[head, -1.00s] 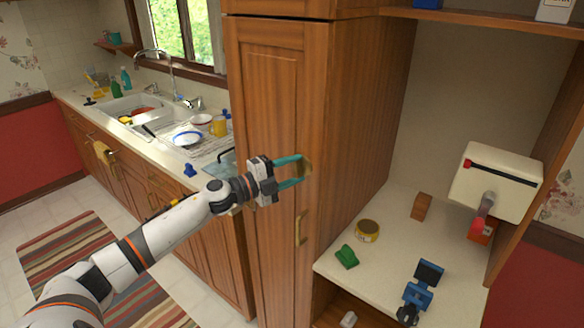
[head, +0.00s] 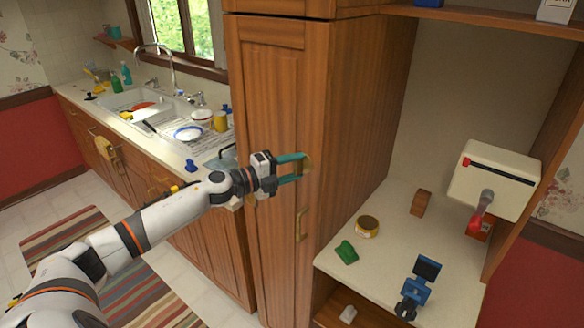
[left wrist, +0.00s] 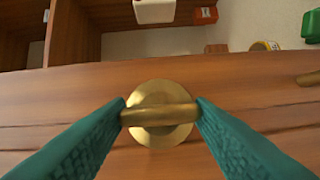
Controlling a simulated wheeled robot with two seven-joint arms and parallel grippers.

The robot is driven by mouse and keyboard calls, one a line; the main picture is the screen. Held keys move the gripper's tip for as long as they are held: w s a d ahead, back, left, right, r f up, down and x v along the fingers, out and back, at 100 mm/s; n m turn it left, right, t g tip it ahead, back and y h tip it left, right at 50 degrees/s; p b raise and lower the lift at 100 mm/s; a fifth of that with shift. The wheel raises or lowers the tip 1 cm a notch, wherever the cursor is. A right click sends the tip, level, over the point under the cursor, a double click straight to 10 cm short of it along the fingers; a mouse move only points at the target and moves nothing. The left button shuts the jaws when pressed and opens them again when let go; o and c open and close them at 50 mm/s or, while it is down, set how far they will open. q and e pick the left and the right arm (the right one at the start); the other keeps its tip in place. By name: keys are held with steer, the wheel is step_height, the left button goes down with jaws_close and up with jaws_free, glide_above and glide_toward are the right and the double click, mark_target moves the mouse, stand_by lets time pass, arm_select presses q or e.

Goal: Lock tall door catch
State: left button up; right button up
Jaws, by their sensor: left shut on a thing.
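The tall wooden cabinet door (head: 268,120) is closed against its frame, near the middle of the head view. Its brass catch (head: 308,163) sits at the door's right edge, partly hidden by my fingers. In the left wrist view the catch is a round brass plate with a bar (left wrist: 160,114) across it, lying nearly level in the picture. My left gripper (head: 301,167) has teal fingers pressed on the two ends of this bar, shut on it; its fingers also show in the left wrist view (left wrist: 160,118). My right gripper is not in view.
A brass door handle (head: 301,223) is below the catch. To the right, a counter (head: 385,243) holds a yellow tin (head: 367,226), a green item (head: 346,252) and a blue device (head: 420,285). A sink counter (head: 150,135) runs along the left.

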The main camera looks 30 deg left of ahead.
arm_select(q)
steer(key=o, duration=1)
steer(key=shift+d, duration=0.1)
steer(key=shift+c, duration=0.2)
steer(key=b+v, duration=0.3)
steer(key=v, duration=0.9)
steer(key=shift+b, duration=0.4)
steer(key=shift+f, duration=0.15)
